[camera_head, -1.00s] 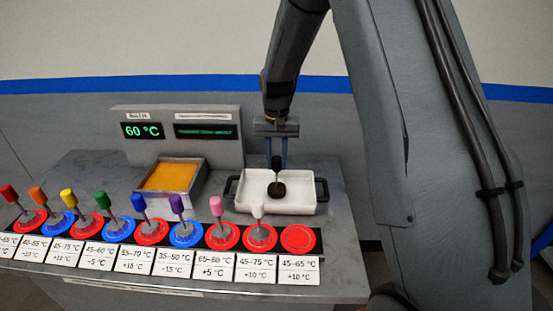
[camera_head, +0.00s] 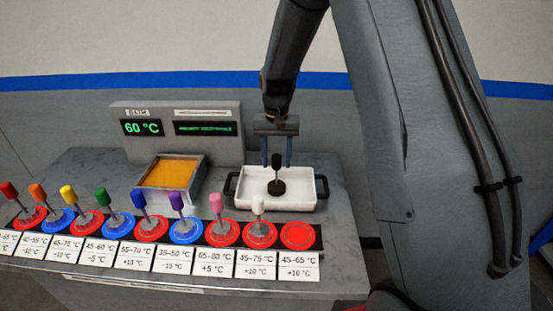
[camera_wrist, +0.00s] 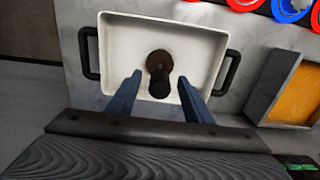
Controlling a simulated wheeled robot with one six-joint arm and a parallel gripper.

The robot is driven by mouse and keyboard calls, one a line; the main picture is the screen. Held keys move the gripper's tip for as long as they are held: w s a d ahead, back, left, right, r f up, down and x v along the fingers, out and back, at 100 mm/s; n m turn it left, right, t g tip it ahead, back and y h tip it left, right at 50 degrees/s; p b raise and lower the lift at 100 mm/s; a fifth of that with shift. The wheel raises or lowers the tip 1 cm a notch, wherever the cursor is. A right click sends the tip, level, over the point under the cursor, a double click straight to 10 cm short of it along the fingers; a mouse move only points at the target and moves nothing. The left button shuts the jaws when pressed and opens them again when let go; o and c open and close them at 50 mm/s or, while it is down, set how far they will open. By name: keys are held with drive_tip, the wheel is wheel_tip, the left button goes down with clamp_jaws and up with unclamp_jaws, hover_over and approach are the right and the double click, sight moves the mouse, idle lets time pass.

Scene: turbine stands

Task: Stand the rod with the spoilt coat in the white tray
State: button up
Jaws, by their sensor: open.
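A rod with a black handle and a dark brown round base (camera_head: 277,187) stands upright in the white tray (camera_head: 305,207). In the wrist view the rod (camera_wrist: 159,62) is near the middle of the tray (camera_wrist: 115,45), seen from above. My gripper (camera_head: 276,163) is open above the tray, with one blue finger on each side of the rod's handle. In the wrist view the fingers (camera_wrist: 158,88) are spread well apart, and the rod appears between and beyond their tips, with clear gaps.
Several rods with coloured handles, such as the white one (camera_head: 258,207), stand on red and blue discs along the front. The rightmost red disc (camera_head: 298,236) is empty. An orange bath (camera_head: 170,174) stands left of the tray, below a panel reading 60 °C (camera_head: 142,128).

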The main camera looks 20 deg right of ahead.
drive_tip(key=shift+o, duration=0.7)
drive_tip(key=shift+r, duration=0.1)
drive_tip(key=shift+r+p, duration=2.25)
drive_tip(key=shift+r, duration=1.15)
drive_tip(key=s+f+n+t+b, duration=0.1)
drive_tip(key=s+b, duration=0.4)
drive_tip(key=s, duration=2)
drive_tip(key=f+n, duration=0.1)
drive_tip(key=n, duration=0.1)
drive_tip(key=shift+n, duration=0.3)
